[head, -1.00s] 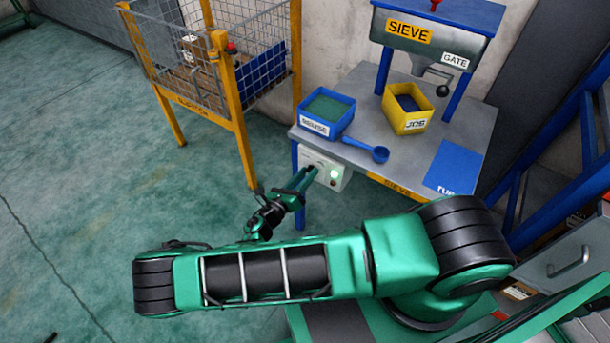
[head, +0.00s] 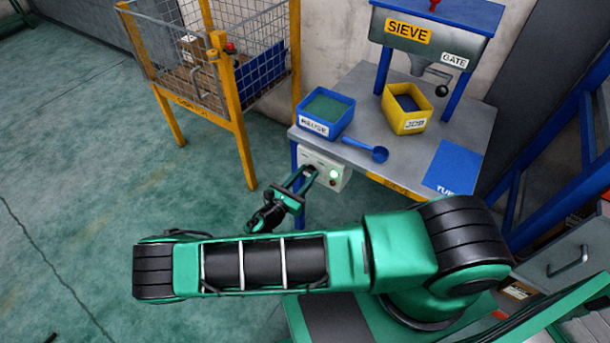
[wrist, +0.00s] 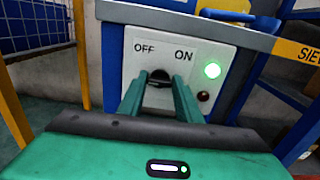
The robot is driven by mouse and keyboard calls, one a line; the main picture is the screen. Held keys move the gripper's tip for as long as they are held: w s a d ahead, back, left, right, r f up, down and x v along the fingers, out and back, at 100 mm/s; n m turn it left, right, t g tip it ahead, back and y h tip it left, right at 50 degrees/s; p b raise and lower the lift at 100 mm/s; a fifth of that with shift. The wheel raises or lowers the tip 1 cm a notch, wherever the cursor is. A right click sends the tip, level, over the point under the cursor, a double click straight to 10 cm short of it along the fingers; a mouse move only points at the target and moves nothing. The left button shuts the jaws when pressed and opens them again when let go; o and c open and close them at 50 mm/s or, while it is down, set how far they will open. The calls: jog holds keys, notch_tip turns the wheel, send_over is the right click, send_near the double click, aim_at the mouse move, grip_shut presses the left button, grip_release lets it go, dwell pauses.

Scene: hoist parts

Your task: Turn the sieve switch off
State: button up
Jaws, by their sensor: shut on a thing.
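The sieve switch box is a white control box (head: 326,168) on the front of the sieve table. In the wrist view the box (wrist: 222,64) carries the words OFF at left and ON at right. The green lamp (wrist: 212,70) is lit, with a small dark lamp below it. The black switch knob (wrist: 159,76) sits below the words, between my fingertips. My gripper (head: 308,172) has its two green fingers around the knob, shut on it. In the wrist view my gripper (wrist: 159,84) hides the knob's sides, and its exact pointing is hard to tell.
The sieve table (head: 352,160) carries a blue bin (head: 345,120), a yellow bin (head: 408,128), a blue scoop (head: 378,154) and the sieve hopper (head: 425,50). A yellow-framed mesh cage (head: 240,115) stands left of the table. Green floor (head: 90,200) is open at left.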

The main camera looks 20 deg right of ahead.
jog(key=m, duration=0.5)
jog(key=shift+a+f+m, duration=0.1)
jog(key=shift+m, duration=0.2)
jog(key=shift+s+m, duration=0.1)
jog(key=shift+m, duration=2.1)
jog(key=shift+f, duration=0.1)
jog(key=o, duration=1)
jog(key=shift+o, duration=0.2)
jog(key=shift+s, duration=0.1)
jog(key=v, duration=1)
jog(key=shift+s+a, duration=0.15)
jog(key=shift+a, duration=0.1)
